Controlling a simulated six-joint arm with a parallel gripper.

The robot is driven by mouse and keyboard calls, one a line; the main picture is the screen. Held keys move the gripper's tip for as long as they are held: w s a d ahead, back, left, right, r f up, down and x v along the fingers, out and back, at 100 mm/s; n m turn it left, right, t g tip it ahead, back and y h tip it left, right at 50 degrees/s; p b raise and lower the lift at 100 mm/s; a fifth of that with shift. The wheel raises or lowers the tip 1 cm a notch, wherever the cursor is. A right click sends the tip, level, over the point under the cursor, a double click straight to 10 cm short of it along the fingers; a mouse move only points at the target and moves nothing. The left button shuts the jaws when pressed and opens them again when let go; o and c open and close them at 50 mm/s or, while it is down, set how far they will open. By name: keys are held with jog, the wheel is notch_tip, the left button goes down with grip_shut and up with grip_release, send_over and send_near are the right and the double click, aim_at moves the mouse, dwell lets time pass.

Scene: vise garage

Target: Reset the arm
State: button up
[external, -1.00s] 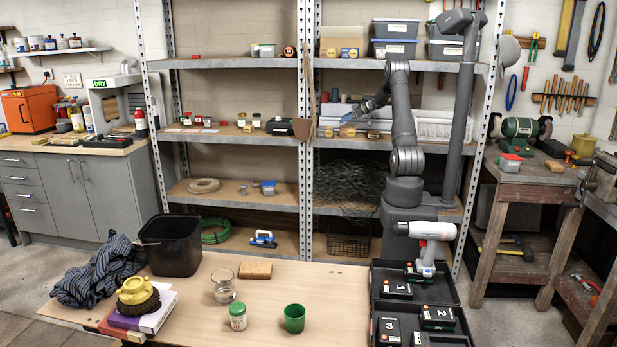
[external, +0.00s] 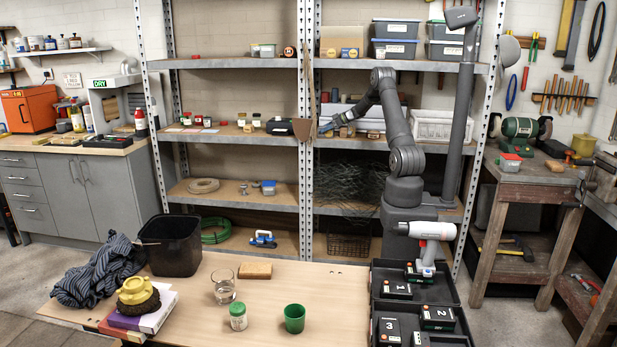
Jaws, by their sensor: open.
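My gripper (external: 328,127) is at the end of my raised arm, in front of the middle shelf level of the metal rack, well above the workbench. It looks small and partly blends with the shelf items behind it. It is open, and I see nothing held in it. My arm rises from behind the black tray and bends to the left at the top.
The workbench (external: 275,290) holds a black bin (external: 170,247), a glass (external: 224,292), a green cup (external: 294,318), a white-green jar (external: 238,316), a wooden block (external: 255,271) and a black tray (external: 452,292) with numbered boxes and a drill (external: 428,240). The rack (external: 240,139) stands close behind.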

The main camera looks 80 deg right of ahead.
jog(key=shift+s+r, duration=0.1)
jog(key=shift+r, duration=1.9)
jog(key=shift+f, duration=0.1)
